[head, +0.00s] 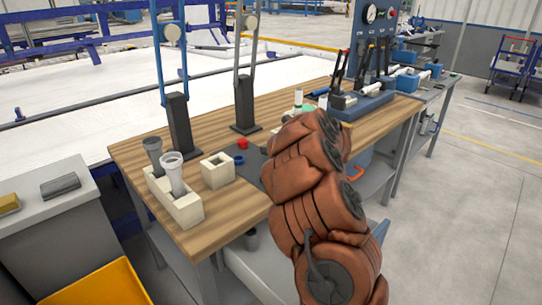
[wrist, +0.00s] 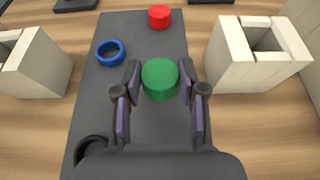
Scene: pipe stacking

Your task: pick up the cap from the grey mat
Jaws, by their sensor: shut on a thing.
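A green cap (wrist: 160,79), short and round, sits between the fingertips of my gripper (wrist: 161,85) in the wrist view. The gripper is shut on it, with one finger on each side, above the grey mat (wrist: 150,38). I cannot tell whether the cap touches the mat. A red cap (wrist: 159,16) stands at the far end of the mat, and it also shows in the head view (head: 243,143). In the head view my arm hides the gripper and much of the mat (head: 250,175).
A blue ring (wrist: 110,52) lies left of the gripper, and a dark ring (wrist: 90,149) lies nearer, partly hidden. Beige open blocks stand left (wrist: 35,65) and right (wrist: 258,52) of the mat. Two pipes stand in a beige holder (head: 185,212) at the wooden table's front left.

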